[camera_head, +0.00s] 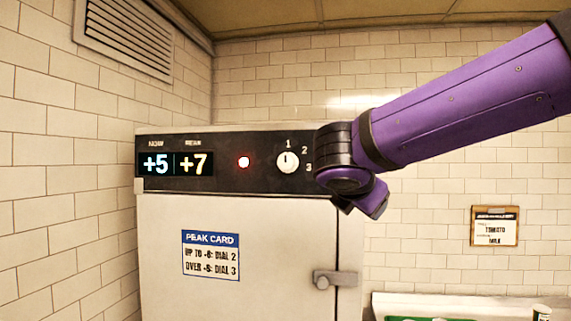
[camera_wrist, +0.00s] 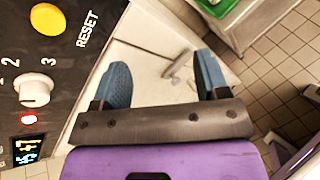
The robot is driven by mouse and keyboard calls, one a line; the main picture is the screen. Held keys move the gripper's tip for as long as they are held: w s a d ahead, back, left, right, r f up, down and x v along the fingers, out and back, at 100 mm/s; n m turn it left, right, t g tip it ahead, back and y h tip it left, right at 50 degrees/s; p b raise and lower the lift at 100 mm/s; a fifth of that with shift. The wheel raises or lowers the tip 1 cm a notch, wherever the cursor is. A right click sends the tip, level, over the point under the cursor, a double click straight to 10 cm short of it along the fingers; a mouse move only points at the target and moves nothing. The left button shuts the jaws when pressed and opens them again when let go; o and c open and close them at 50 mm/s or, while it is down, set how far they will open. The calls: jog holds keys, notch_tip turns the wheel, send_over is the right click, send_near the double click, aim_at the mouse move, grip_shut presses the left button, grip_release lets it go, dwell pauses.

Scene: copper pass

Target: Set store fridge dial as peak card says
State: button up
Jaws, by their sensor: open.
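The store fridge (camera_head: 160,225) is a pale cabinet with a dark panel on top. Its white dial (camera_head: 288,161) has a mark that seems to point up at 1, with 2 and 3 to the right. The display (camera_head: 175,163) reads NOW +5 and, under a blurred second label, +7. The peak card (camera_head: 211,255) on the door seems to read up to 6: dial 2, over 6: dial 3; the figures are blurred. In the wrist view, my gripper (camera_wrist: 163,78) is open and empty, right of the dial (camera_wrist: 35,90) and apart from it. The head view does not show its fingers clearly.
A red light (camera_head: 244,162) glows left of the dial. A yellow RESET button (camera_wrist: 47,18) sits near the dial; my arm covers it in the head view. A door latch (camera_head: 335,279) sticks out below. A framed notice (camera_head: 494,226) hangs on the tiled wall.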

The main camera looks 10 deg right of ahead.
aim_at(285, 163)
jog(key=w+a+r+n+t+y, duration=0.1)
jog(key=w+a+r+n+t, duration=0.15)
jog(key=a+n, duration=0.4)
jog(key=w+a+r+n+t, duration=0.2)
jog(key=a+r+n+t, duration=0.15)
jog(key=a, duration=0.65)
jog(key=x, duration=1)
jog(key=shift+w+d+r, duration=0.3)
jog(key=shift+w, duration=0.05)
jog(key=c, duration=0.9)
